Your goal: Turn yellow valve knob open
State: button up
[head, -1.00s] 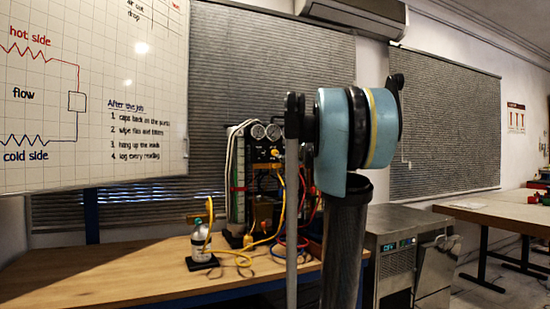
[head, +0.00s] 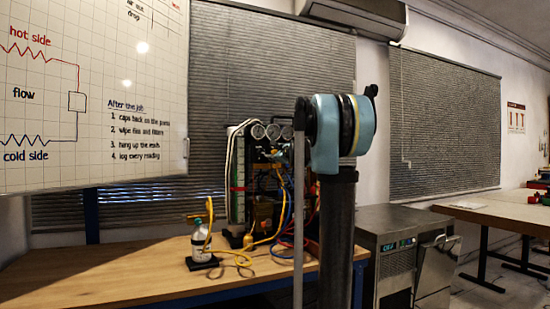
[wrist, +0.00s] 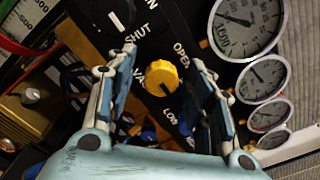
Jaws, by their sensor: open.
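The yellow valve knob (wrist: 161,78) shows in the wrist view on a black panel with the white words "SHUT", "OPEN" and "LOW" around it. My gripper (wrist: 163,95) is open, with one finger to the left of the knob and one to the right. The knob lies between the fingers in the picture, and I see no contact; how far ahead of the fingertips it is, I cannot tell. In the head view the gauge rig (head: 238,180) stands on the bench, partly hidden behind my arm, and my gripper cannot be made out there.
Several round gauges (wrist: 265,77) line the panel's right side. A black knob (wrist: 113,14) sits near the yellow one. A small bottle (head: 200,246) with a yellow hose stands on the wooden bench (head: 120,275). Hoses hang in front of the rig.

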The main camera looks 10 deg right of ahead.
jog(key=c, duration=1.1)
jog(key=shift+n, duration=0.3)
jog(key=n, duration=0.3)
jog(key=shift+n, duration=0.3)
jog(key=n, duration=1.3)
jog(key=shift+f+n, duration=0.1)
jog(key=shift+n, duration=0.2)
